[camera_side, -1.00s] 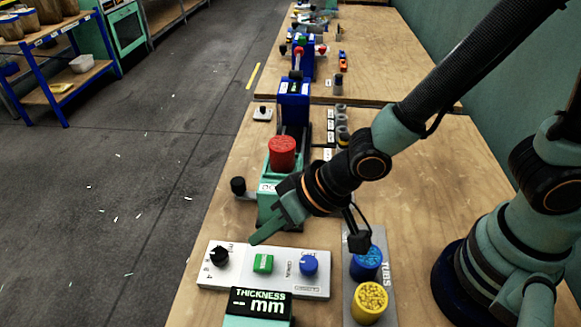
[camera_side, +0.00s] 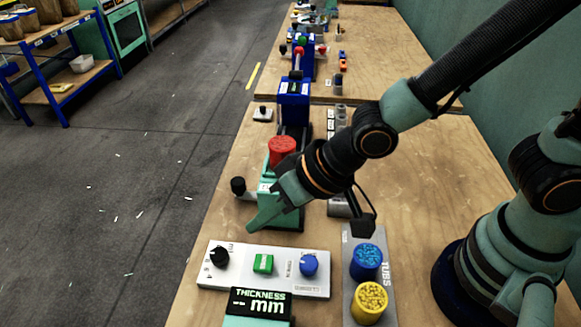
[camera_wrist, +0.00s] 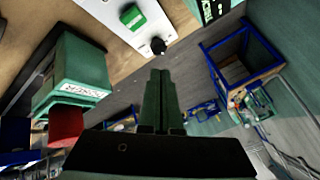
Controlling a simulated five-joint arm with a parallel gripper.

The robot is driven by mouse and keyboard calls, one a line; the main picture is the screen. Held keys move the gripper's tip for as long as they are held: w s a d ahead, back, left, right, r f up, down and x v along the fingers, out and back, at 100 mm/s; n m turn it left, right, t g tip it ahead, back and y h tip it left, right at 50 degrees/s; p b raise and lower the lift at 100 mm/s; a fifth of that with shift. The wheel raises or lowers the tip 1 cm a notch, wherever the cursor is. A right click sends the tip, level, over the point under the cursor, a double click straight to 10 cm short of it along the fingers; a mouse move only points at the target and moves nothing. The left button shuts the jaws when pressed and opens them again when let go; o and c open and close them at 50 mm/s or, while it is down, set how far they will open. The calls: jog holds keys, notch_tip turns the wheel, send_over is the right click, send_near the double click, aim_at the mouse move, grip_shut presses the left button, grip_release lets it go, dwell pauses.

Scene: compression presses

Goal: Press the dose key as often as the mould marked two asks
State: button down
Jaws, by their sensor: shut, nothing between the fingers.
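A pale control panel (camera_side: 222,278) lies at the front of the bench. It carries a green key (camera_side: 263,263), a black knob (camera_side: 219,257) on the left and a blue knob (camera_side: 309,264) on the right. The green key also shows in the wrist view (camera_wrist: 132,17). My gripper (camera_side: 252,228) is shut and empty, above and behind the panel, apart from the key. It also shows in the wrist view (camera_wrist: 160,85). Small grey cylinders (camera_side: 341,112) stand in a row behind my arm, partly hidden. I cannot read which mould is marked two.
A teal press (camera_side: 269,187) with a red top (camera_side: 281,150) stands close beside my gripper. A thickness display (camera_side: 262,302) sits in front of the panel. Blue and yellow tubs (camera_side: 368,300) stand at right. A blue press (camera_side: 293,100) is farther back.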

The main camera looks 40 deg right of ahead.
aim_at(267, 264)
jog(key=shift+r, duration=0.3)
jog(key=shift+f, duration=4.4)
jog(key=shift+f, duration=0.1)
jog(key=shift+s+f, duration=0.1)
jog(key=shift+f, duration=0.25)
